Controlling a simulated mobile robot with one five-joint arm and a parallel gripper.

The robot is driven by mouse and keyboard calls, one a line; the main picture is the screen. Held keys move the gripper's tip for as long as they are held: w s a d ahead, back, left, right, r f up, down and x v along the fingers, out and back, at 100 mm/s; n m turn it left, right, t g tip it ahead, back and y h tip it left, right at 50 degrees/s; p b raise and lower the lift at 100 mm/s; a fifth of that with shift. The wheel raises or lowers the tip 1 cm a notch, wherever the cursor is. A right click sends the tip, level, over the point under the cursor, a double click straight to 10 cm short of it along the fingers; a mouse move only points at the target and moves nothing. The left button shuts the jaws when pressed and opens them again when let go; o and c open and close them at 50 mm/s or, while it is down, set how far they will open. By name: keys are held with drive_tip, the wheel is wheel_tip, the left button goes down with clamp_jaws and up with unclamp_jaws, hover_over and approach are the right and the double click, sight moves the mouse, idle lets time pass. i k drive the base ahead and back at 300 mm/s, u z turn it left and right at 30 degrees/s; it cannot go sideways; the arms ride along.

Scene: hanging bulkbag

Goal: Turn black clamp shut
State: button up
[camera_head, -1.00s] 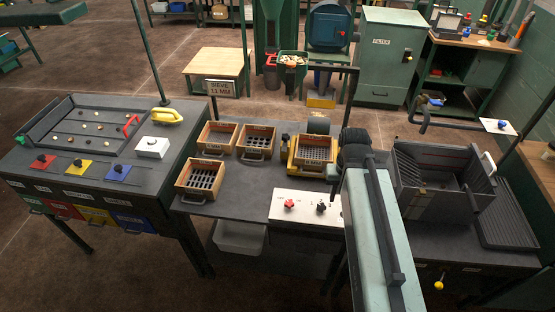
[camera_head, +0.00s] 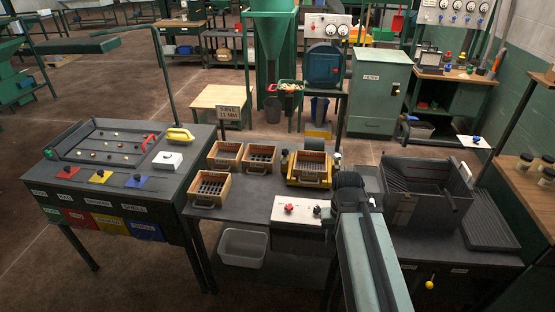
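I cannot pick out a black clamp or a hanging bulk bag for certain in the head view. My pale green arm (camera_head: 372,262) reaches forward from the bottom edge, right of the middle.
A white panel (camera_head: 297,209) with a red and a black knob is left of my arm. Wooden sieve boxes (camera_head: 211,188) stand on the middle bench. A dark ribbed box (camera_head: 428,192) stands at right. A green hopper (camera_head: 270,40) and filter cabinet (camera_head: 379,95) stand behind.

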sight(286, 151)
drive_tip(key=u, duration=0.35)
drive_tip(key=i, duration=1)
drive_tip(key=z, duration=0.05)
drive_tip(key=k, duration=1.3)
drive_tip(key=u, duration=0.3)
drive_tip(key=i, duration=0.7)
drive_tip(key=u, duration=1)
drive_tip(key=i, duration=0.8)
